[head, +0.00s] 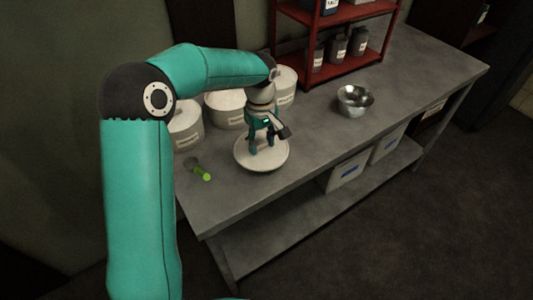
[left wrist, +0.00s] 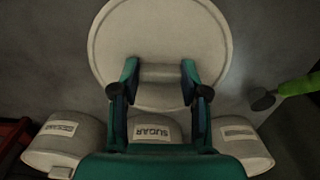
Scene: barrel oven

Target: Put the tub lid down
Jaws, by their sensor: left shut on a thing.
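My left gripper (head: 262,146) is shut on the handle of a round white lid (head: 243,162). The lid is level, at or just above the grey table; I cannot tell whether it touches. In the left wrist view the lid (left wrist: 120,40) fills the upper middle, its bar handle between the fingers (left wrist: 160,85). White labelled tubs stand in a row behind it: a left one (head: 187,130), a middle one (head: 225,108) and a right one (head: 287,86), partly behind my arm. The middle tub reads SUGAR in the left wrist view (left wrist: 152,133). My right gripper is not in view.
A green-handled tool (head: 203,173) lies left of the lid, near the table's left end. A metal bowl (head: 355,101) stands to the right. A red shelf (head: 330,65) with jars is at the back. The table (head: 310,135) is clear between lid and bowl.

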